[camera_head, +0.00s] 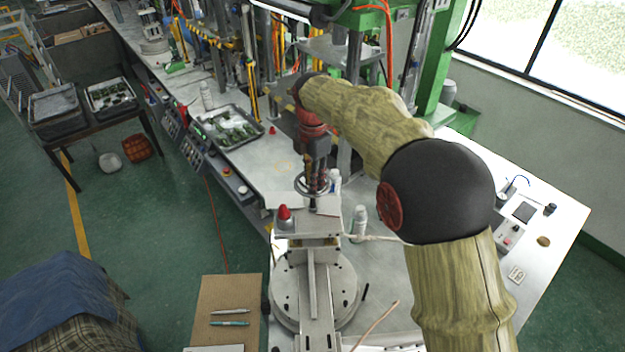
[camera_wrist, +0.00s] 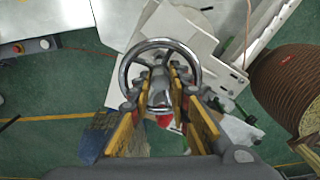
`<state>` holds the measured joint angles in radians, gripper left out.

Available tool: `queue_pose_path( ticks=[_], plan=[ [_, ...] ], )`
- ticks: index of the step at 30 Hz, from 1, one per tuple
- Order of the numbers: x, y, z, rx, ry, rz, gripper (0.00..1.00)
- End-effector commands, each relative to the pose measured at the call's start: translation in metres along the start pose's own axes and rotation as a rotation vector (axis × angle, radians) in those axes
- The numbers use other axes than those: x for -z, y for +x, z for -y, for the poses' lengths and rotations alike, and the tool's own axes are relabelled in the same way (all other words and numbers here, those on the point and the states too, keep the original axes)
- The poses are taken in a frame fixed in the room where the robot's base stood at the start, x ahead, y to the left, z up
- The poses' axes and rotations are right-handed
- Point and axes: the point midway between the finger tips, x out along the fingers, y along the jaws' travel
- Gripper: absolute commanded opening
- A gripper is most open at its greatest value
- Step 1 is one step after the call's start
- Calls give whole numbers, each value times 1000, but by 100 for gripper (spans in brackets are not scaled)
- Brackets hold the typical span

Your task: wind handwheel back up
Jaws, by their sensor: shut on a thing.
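The handwheel (camera_head: 299,187) is a small metal ring with a hub. It sits above the grey machine block in the middle of the head view. In the wrist view the shiny ring of the handwheel (camera_wrist: 160,42) shows from above, with its hub between my fingers. My gripper (camera_head: 316,185) points straight down onto the wheel from above. In the wrist view the two yellow-padded fingers of my gripper (camera_wrist: 162,88) reach inside the ring and close on the hub. The shaft under the wheel is mostly hidden.
A red-topped button (camera_head: 284,212) stands close to the left of the wheel. A white bottle (camera_head: 359,221) stands to its right, and a tray of parts (camera_head: 230,128) lies behind left. A control box (camera_head: 511,231) is on the right of the bench (camera_head: 560,215).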

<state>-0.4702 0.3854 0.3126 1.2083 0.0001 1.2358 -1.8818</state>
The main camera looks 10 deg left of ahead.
Motion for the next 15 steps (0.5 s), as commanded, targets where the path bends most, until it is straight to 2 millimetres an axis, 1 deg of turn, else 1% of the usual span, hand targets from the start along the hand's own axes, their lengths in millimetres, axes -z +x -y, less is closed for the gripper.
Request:
queue_pose_path(
  ticks=[1, 9, 10, 13, 15],
  plan=[
    [0, -3, -2, -7, -1, 2, 0],
    [0, -3, -2, -7, -1, 2, 0],
    [0, -3, -2, -7, 0, 2, 20],
    [0, -3, -1, -6, 0, 2, 26],
    [0, -2, -1, -4, 0, 1, 27]
  ],
)
